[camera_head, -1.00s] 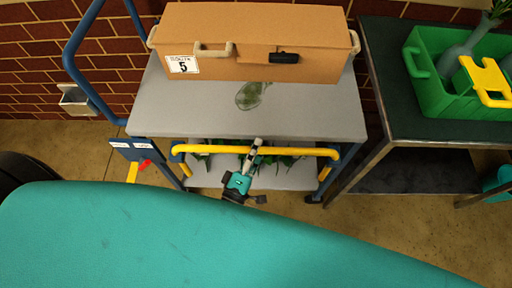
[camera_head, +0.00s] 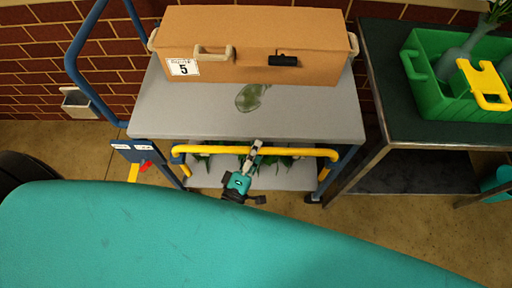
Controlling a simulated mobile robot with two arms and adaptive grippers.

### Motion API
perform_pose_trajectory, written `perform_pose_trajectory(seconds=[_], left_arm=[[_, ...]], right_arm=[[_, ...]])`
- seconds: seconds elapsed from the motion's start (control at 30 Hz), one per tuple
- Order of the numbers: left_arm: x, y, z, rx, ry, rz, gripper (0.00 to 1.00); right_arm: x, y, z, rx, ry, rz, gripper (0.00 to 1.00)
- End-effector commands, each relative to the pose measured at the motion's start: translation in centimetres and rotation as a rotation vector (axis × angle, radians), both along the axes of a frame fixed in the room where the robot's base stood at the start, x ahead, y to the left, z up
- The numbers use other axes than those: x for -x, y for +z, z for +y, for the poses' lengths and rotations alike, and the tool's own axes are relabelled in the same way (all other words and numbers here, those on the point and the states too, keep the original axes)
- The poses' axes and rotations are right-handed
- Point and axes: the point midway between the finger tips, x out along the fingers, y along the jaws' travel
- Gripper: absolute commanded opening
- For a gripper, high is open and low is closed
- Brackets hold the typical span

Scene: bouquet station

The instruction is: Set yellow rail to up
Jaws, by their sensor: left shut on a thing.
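The yellow rail (camera_head: 300,152) runs across the front of the grey and blue cart, just below the edge of the top shelf (camera_head: 210,112). Its ends bend back to the blue cart frame at both sides. My left gripper (camera_head: 256,147) is at the middle of the rail, its fingers shut on it. The grip itself is small in the picture. My right gripper is not in view. A blue plate (camera_head: 132,150) with white labels and a red pointer (camera_head: 146,166) sits at the cart's left front post.
A brown case (camera_head: 250,45) labelled 5 stands on the top shelf beside a green translucent patch (camera_head: 250,97). Leafy stems lie on the lower shelf. A dark table (camera_head: 385,95) with a green crate (camera_head: 432,100) stands right. My teal body fills the foreground.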

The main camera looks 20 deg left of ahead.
Motion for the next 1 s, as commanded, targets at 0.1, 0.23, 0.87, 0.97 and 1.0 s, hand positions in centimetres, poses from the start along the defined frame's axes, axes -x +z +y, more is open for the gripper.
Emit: perform_pose_trajectory(seconds=[0.1, 0.23, 0.87, 0.97, 1.0], left_arm=[[-0.2, 4.3, 0.0, 0.007, 0.001, -0.02, 0.0], [-0.3, 7.0, 0.0, 0.009, 0.0, -0.02, 0.0], [-0.3, 12.9, 0.0, 0.009, 0.002, -0.024, 0.0], [-0.3, 13.0, 0.0, 0.01, 0.002, -0.025, 0.0], [-0.3, 13.0, 0.0, 0.01, 0.002, -0.025, 0.0]], right_arm=[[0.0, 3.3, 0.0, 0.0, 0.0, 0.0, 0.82], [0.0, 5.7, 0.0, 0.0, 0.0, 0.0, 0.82], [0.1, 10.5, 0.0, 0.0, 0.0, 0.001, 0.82], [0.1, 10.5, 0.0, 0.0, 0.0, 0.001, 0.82], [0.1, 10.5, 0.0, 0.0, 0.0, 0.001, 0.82]])
